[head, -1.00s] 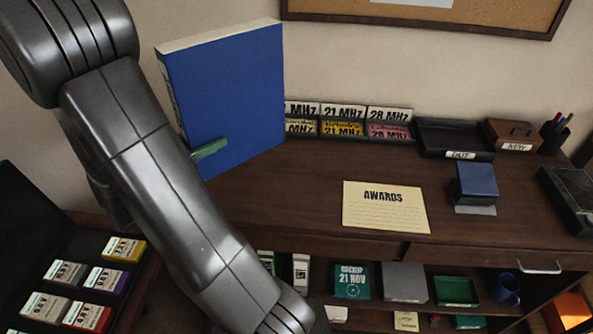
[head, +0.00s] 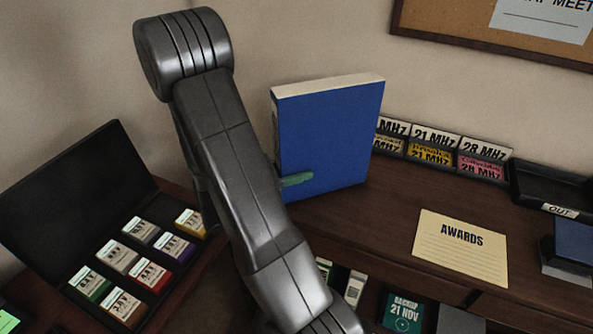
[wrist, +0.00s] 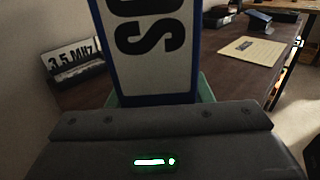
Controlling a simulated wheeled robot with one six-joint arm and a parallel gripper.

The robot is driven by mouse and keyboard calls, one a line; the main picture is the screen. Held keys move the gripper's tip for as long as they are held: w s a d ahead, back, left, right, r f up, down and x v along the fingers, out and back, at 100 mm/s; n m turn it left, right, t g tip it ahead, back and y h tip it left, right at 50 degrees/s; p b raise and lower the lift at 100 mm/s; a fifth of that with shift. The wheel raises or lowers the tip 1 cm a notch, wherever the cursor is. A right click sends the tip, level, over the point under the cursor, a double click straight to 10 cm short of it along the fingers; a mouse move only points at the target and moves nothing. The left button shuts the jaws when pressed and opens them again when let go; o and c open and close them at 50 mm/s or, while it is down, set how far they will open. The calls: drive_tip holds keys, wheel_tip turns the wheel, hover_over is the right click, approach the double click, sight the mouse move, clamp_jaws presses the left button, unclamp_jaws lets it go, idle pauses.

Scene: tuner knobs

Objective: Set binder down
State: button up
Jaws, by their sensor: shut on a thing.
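The blue binder (head: 330,135) stands roughly upright at the left part of the dark wooden desk (head: 385,225). Its pale page edge faces up. My gripper (head: 296,180) is shut on the binder low on its side; one green fingertip shows against the blue cover in the head view. In the wrist view the binder's white label with large black letters (wrist: 150,45) fills the middle, with green fingers at its base. The binder's bottom is close to the desk top; I cannot tell whether it touches.
Frequency cards (head: 440,145) stand in a rack right of the binder, along the wall. An AWARDS sheet (head: 460,245) lies on the desk, with an OUT tray (head: 555,190) beyond. An open black case (head: 75,200) with several labelled boxes is at left. Desk space before the binder looks clear.

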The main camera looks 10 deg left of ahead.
drive_tip(key=shift+f, duration=0.25)
drive_tip(key=shift+f, duration=0.15)
drive_tip(key=o, duration=1.4)
drive_tip(key=shift+r, duration=0.25)
drive_tip(key=shift+s+a+f, duration=0.1)
drive_tip(key=shift+s+a, duration=0.05)
drive_tip(key=shift+a, duration=0.2)
drive_tip(key=v, duration=1.1)
drive_tip(key=shift+b, duration=0.3)
drive_tip(key=shift+s+a, duration=0.1)
